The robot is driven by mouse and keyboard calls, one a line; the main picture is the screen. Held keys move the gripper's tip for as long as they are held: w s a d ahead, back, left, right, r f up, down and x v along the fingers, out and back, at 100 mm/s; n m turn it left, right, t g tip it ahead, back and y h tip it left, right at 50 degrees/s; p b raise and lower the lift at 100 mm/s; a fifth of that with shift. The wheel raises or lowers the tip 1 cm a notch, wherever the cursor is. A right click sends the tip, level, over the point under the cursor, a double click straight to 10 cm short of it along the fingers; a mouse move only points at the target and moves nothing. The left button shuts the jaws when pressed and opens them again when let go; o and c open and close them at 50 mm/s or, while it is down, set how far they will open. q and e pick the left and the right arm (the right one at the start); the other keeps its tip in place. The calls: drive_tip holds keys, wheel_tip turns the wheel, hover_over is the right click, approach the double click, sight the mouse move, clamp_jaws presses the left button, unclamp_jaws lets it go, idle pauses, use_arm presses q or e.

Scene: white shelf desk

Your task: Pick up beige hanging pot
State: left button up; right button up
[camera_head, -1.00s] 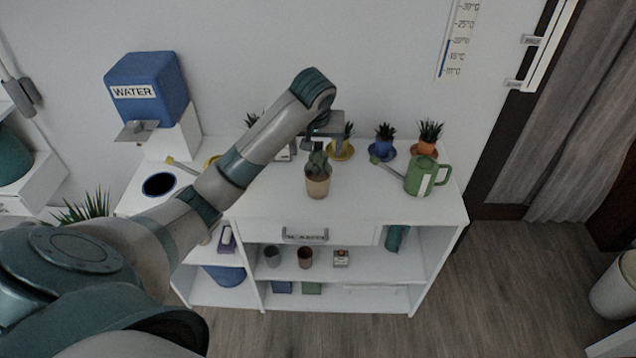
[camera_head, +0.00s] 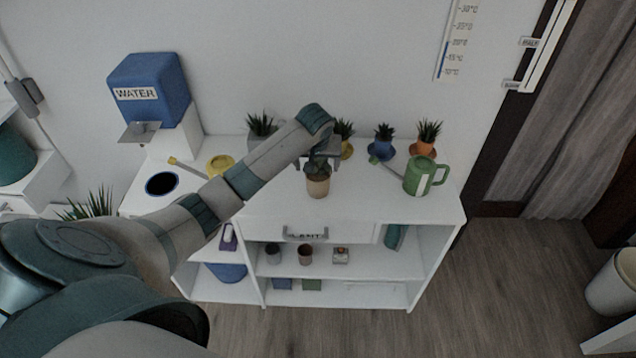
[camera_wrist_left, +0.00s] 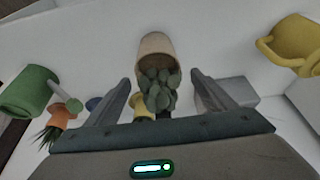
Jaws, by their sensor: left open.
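The beige pot (camera_head: 318,188) with a green cactus-like plant stands upright on the white desk top, near its front edge. In the left wrist view the beige pot (camera_wrist_left: 156,46) is at the top centre, with its plant (camera_wrist_left: 159,90) pointing toward my gripper. My left gripper (camera_head: 318,163) is over the plant, just behind and above the pot. In the left wrist view my left gripper (camera_wrist_left: 160,88) is open, with one finger on each side of the plant and nothing held. Its fingertips are partly hidden in the head view. My right gripper is not in view.
A green watering can (camera_head: 418,176) stands to the right. Blue (camera_head: 382,150) and orange (camera_head: 424,148) potted plants stand at the back, with a grey pot (camera_head: 262,127) at back left. A yellow watering can (camera_head: 219,164) and blue water tank (camera_head: 149,88) are left. The desk's front right is clear.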

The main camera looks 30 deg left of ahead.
sight(318, 174)
use_arm(q)
drive_tip(key=shift+w+f+p, duration=0.15)
drive_tip(key=shift+f+p, duration=0.35)
drive_tip(key=shift+f, duration=0.05)
drive_tip(key=p+x, duration=0.1)
drive_tip(key=x, duration=0.2)
drive_tip(key=shift+d, duration=0.15)
drive_tip(key=shift+f, duration=0.55)
drive_tip(key=shift+w, duration=0.1)
drive_tip(key=c, duration=1.5)
drive_tip(key=shift+o, duration=0.2)
drive_tip(key=shift+r, duration=0.2)
